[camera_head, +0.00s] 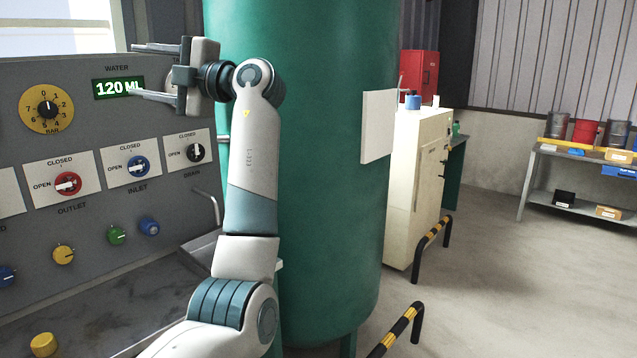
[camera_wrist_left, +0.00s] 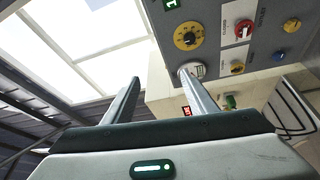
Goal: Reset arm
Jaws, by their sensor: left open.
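My left arm rises in the middle of the head view, and its left gripper (camera_head: 146,70) points left in front of the upper part of the grey control panel (camera_head: 75,115). Its two fingers are spread wide, with nothing between them. In the left wrist view the open fingers (camera_wrist_left: 157,95) show apart and empty, with the panel beyond them at the upper right. The fingers overlap the area near the green water display (camera_head: 118,88), which reads 120 ML. I cannot tell whether a finger touches the panel. My right gripper is not in view.
The panel carries a red outlet knob (camera_head: 68,183), a blue inlet knob (camera_head: 138,166) and a black drain knob (camera_head: 195,152). A large green tank (camera_head: 325,200) stands close behind my arm. Striped barriers (camera_head: 398,330) and a cream cabinet (camera_head: 420,190) stand to the right. Open floor lies beyond.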

